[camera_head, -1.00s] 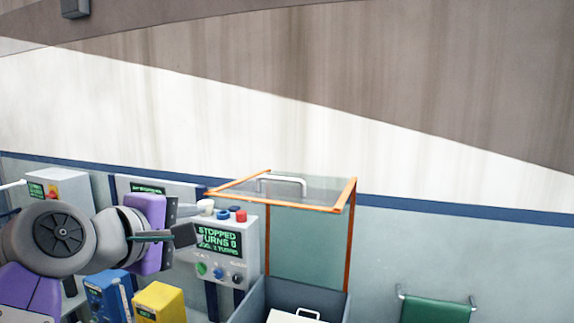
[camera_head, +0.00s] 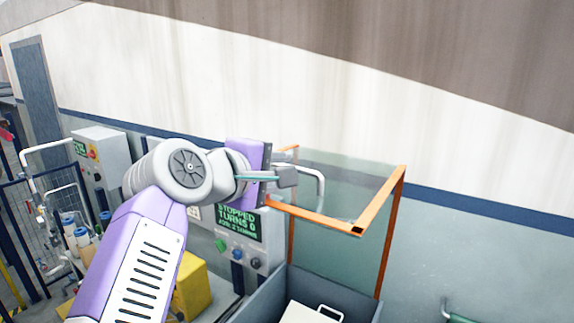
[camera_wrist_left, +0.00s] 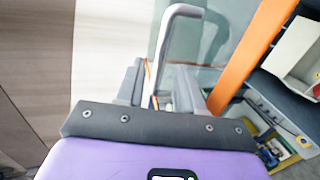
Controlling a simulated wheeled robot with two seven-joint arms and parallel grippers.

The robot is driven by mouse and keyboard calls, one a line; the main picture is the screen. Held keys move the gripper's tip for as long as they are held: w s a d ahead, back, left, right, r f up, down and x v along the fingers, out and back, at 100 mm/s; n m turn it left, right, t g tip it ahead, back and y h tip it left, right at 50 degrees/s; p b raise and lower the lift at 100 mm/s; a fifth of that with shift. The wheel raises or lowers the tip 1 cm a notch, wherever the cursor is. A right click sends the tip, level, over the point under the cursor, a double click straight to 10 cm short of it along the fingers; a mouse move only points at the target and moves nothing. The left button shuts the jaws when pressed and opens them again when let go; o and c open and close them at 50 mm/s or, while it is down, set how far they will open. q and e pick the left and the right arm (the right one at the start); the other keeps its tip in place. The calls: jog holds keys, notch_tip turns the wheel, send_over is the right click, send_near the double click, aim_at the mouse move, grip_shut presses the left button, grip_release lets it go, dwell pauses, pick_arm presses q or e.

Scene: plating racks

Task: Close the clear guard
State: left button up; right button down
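The clear guard (camera_head: 350,222) is a see-through panel in an orange frame, standing raised above a grey bin. Its pale bar handle (camera_head: 321,186) is at the guard's left side in the head view, and it also shows in the left wrist view (camera_wrist_left: 165,45). My left gripper (camera_head: 290,177) is at the handle. In the left wrist view, its two dark fingers (camera_wrist_left: 160,88) are apart, and one end of the handle appears between them. Whether they touch it I cannot tell. My right gripper is not in view.
A control box (camera_head: 238,236) with a green screen reading "STOPPED TURNS 0" stands left of the guard, partly behind my arm. A yellow box (camera_head: 192,282) is below it. The grey bin (camera_head: 268,296) under the guard holds a pale handled piece (camera_head: 311,313).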

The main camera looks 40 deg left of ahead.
pick_arm(q)
jog(key=x, duration=0.3)
jog(key=shift+w, duration=0.2)
jog(key=shift+s, duration=0.2)
jog(key=shift+w, duration=0.25)
jog(key=c, duration=0.4)
grip_shut()
